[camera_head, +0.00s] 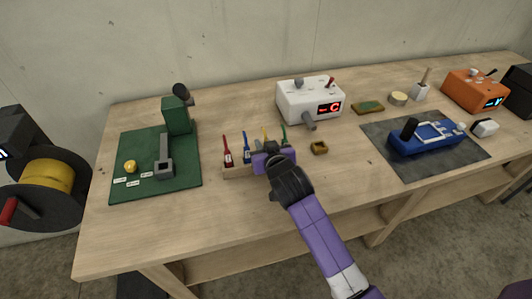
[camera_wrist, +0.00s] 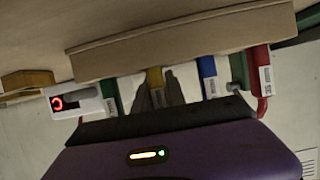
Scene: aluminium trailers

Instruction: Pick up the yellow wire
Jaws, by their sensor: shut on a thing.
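The yellow wire (camera_head: 265,133) stands in a small wooden rack (camera_head: 236,172), between a blue wire (camera_head: 246,149) and a green wire (camera_head: 284,136). A red wire (camera_head: 227,150) is at the rack's left end. My gripper (camera_head: 267,152) is at the rack and hides part of it. In the wrist view the yellow wire (camera_wrist: 155,78) shows between my fingers, which are shut on it. Its white label is partly visible. It is still at the rack's edge (camera_wrist: 180,42). The blue wire (camera_wrist: 208,75) and red wire (camera_wrist: 262,78) are to the right there.
A white device (camera_head: 300,92) with a red display stands behind the rack. A green mat (camera_head: 125,165) with a grey-green fixture is at left. A small brown block (camera_head: 319,148) lies right of the rack. A blue device (camera_head: 425,142) sits on a dark mat (camera_head: 385,130) further right.

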